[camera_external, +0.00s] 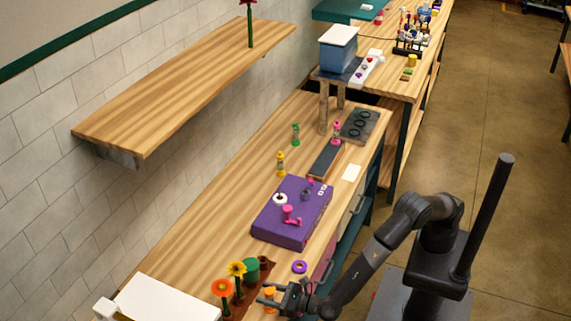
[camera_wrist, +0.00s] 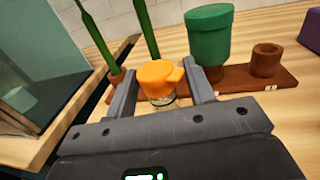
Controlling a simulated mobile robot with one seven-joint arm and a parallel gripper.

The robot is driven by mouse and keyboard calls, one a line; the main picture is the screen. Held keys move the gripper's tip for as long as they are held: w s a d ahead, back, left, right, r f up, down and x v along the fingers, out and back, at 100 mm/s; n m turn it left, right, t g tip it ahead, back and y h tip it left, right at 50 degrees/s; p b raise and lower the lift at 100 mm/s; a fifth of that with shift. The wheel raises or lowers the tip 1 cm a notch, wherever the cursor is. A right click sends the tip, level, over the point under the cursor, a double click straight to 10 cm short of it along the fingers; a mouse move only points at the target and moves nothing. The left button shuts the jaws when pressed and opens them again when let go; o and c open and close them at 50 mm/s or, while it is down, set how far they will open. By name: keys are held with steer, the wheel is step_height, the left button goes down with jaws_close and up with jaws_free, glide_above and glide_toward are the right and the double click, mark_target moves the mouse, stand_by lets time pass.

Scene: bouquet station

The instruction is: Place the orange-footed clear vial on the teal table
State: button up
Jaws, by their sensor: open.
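The orange-footed clear vial shows in the wrist view as an orange piece (camera_wrist: 158,76) on top with a short clear part below it. In the external view its orange part (camera_external: 270,292) is at the front edge of the wooden bench. My gripper (camera_wrist: 163,84) is open, with one finger on each side of the vial; I cannot tell whether either finger touches it. In the external view my gripper (camera_external: 277,297) is low over the bench, at the vial. A teal surface (camera_external: 338,12), likely the teal table, is at the far top, partly cut off.
Beside the vial is a brown rack (camera_external: 240,297) with orange and yellow flowers and a green pot (camera_wrist: 209,32). A blue bin (camera_external: 338,55) and cluttered bench stand toward the teal surface.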

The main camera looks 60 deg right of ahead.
steer(key=s+d, duration=0.1)
steer(key=s, duration=1)
steer(key=w+d+r+m+g+h, duration=0.1)
steer(key=w+d+r+m+h, duration=0.3)
steer(key=d, duration=0.4)
steer(key=w+d+r+m+g+h, duration=0.1)
steer(key=w+d+r+m+h, duration=0.15)
steer(key=w+d, duration=0.4)
steer(key=s+d+r+m+g+h, duration=0.1)
steer(key=d+r+m+g, duration=0.3)
steer(key=d, duration=0.6)
steer(key=s+d+m+g+h, duration=0.15)
steer(key=d+m, duration=0.35)
steer(key=d, duration=0.6)
steer(key=d+r+m+g, duration=0.25)
steer(key=d+m, duration=0.25)
steer(key=d, duration=0.5)
steer(key=s+d+m+g+y, duration=0.1)
steer(key=s+d+m+y, duration=0.2)
steer(key=s+d+m, duration=0.4)
steer(key=s+d+m+g+y, duration=0.1)
steer(key=s+d+m+y, duration=0.2)
steer(key=s+d+m, duration=0.5)
steer(key=shift+s+d+r+m, duration=0.25)
steer(key=shift+s+m, duration=0.8)
steer(key=shift+s, duration=1.75)
